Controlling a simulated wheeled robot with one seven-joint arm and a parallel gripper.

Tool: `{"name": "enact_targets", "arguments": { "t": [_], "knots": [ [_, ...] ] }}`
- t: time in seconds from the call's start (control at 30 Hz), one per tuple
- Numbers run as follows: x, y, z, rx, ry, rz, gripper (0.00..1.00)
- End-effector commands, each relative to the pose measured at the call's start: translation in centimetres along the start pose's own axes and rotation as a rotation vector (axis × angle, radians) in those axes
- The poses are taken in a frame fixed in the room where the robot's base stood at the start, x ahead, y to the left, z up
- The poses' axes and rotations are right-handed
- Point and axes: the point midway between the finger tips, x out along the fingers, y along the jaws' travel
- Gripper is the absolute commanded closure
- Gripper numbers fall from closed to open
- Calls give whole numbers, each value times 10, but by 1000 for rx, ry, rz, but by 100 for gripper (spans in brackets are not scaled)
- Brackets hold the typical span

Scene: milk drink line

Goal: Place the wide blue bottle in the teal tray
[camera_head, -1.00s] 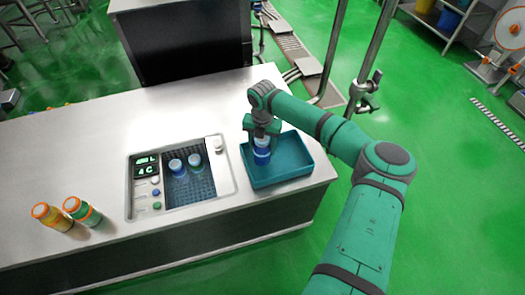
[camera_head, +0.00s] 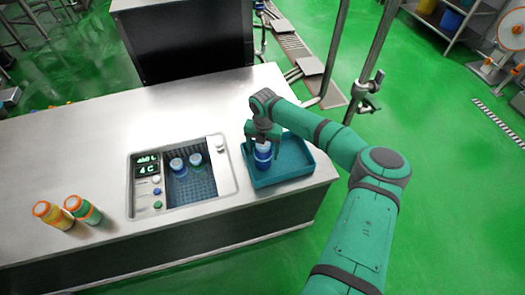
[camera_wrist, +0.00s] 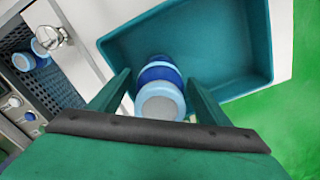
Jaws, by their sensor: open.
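The wide blue bottle (camera_head: 263,154) stands in the teal tray (camera_head: 306,160), toward the tray's left side. The wrist view shows its pale cap and blue body (camera_wrist: 160,101) between the finger tips, against the tray's floor (camera_wrist: 215,40). My gripper (camera_head: 264,138) is above the bottle with its fingers apart, one on each side; it also shows in the wrist view (camera_wrist: 160,90). The fingers are open and do not clamp the bottle. The lower part of the bottle is partly hidden in the head view.
A recessed basin with a dark grid (camera_head: 190,187) lies left of the tray and holds two bottles (camera_head: 177,165). A control panel (camera_head: 147,180) sits at its left. Orange-capped bottles (camera_head: 48,214) stand at the counter's front left. The right part of the tray is empty.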

Motion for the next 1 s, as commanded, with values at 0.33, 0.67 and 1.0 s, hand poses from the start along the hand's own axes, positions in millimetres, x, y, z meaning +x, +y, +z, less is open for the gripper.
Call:
{"name": "enact_targets", "arguments": {
  "t": [0.33, 0.67, 1.0],
  "knots": [
    [-48, 3, 0, -5, -4, 0, 29],
    [-106, 3, 0, -5, -2, 0, 29],
    [-123, 2, 0, -3, 0, 1, 29]
  ]
}}
